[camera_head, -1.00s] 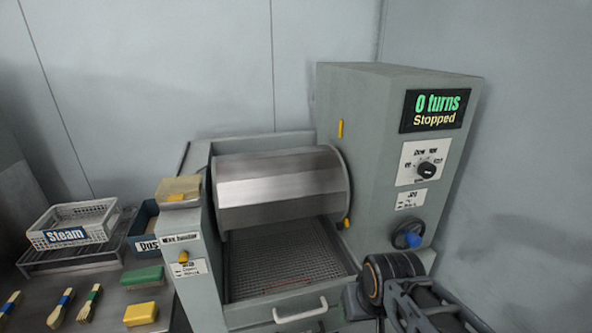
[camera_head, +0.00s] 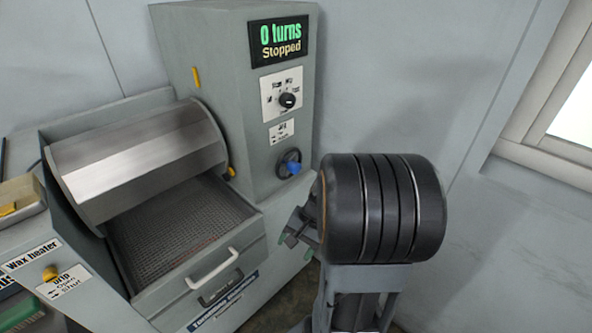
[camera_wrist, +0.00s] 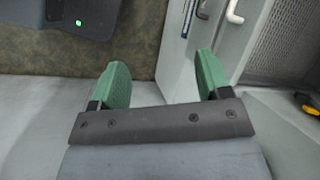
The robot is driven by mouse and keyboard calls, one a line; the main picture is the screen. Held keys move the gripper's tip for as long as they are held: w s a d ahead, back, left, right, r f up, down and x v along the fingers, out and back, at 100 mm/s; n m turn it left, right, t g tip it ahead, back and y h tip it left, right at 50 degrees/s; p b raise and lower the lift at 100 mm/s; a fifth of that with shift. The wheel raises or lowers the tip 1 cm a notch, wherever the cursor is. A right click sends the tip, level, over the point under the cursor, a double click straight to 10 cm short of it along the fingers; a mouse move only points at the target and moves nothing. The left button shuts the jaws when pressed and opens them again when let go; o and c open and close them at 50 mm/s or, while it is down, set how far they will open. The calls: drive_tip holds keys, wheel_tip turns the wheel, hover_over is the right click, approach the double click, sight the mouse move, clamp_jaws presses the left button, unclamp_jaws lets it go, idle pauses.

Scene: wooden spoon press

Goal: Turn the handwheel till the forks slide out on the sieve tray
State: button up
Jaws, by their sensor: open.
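The handwheel (camera_head: 289,163), small and dark with a blue knob, sits on the front of the grey machine housing at its lower right. The display (camera_head: 280,41) above it reads "0 turns" and "Stopped". The sieve tray (camera_head: 175,235) lies below the silver drum (camera_head: 140,165); its mesh looks bare of forks. My gripper (camera_head: 297,238) is partly hidden behind my arm, to the right of the tray handle and below the handwheel, apart from both. In the wrist view its green fingers (camera_wrist: 162,85) are spread with nothing between them.
A selector dial (camera_head: 288,100) is above the handwheel. A white tray handle (camera_head: 213,270) juts from the front. The wax heater (camera_head: 22,262) and a drip lever (camera_head: 51,273) are at left. A wall and window frame (camera_head: 545,120) stand at right.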

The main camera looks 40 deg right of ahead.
drive_tip(key=w+d+f+m+t+y, duration=0.3)
drive_tip(key=d+m+t, duration=0.2)
drive_tip(key=m, duration=0.3)
drive_tip(key=m+t+h, duration=0.6)
drive_tip(key=m+t, duration=0.6)
drive_tip(key=m, duration=0.1)
approach(298, 170)
drive_tip(key=w, duration=0.3)
drive_tip(key=w+a+p, duration=0.1)
drive_tip(key=w, duration=0.2)
drive_tip(key=w+p, duration=0.1)
drive_tip(key=w, duration=0.3)
drive_tip(key=shift+a+r, duration=0.2)
drive_tip(key=shift+c, duration=0.4)
